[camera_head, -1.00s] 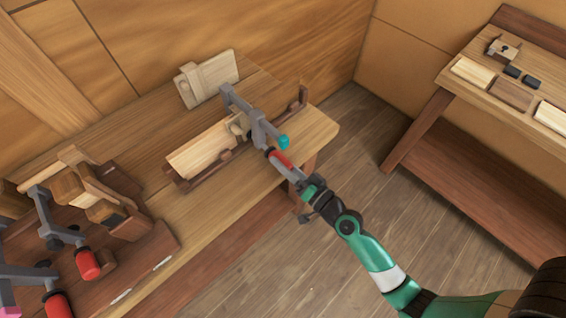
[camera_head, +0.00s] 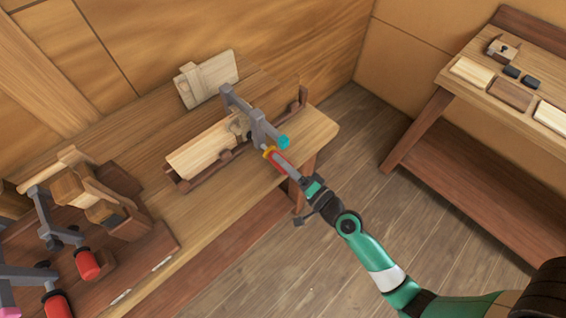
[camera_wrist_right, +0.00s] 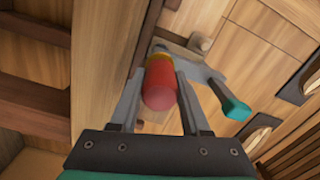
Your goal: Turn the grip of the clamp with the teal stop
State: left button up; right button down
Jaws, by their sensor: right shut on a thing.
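The clamp with the teal stop (camera_head: 283,142) sits across the pale wooden piece (camera_head: 200,150) on the bench, its grey bar reaching towards the back. The teal stop also shows in the right wrist view (camera_wrist_right: 235,108). The clamp's red grip (camera_wrist_right: 161,85) has a yellow band at its clamp end. My right gripper (camera_wrist_right: 160,88) is shut on this grip, one finger on each side. In the head view my right gripper (camera_head: 284,165) comes in from the lower right and partly hides the grip. My left gripper is not in view.
More clamps with red grips (camera_head: 87,265) stand in a dark wooden rack at the lower left. A pale board (camera_head: 208,80) leans at the bench's back. A second table (camera_head: 450,80) with small blocks is at the right. Open floor (camera_head: 390,240) lies between them.

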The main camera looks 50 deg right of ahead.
jog(key=shift+c, duration=1.9)
grip_release()
jog(key=s+a+b, duration=0.1)
jog(key=s+b, duration=0.3)
jog(key=s, duration=0.7)
jog(key=shift+s, duration=0.3)
jog(key=shift+f, duration=0.1)
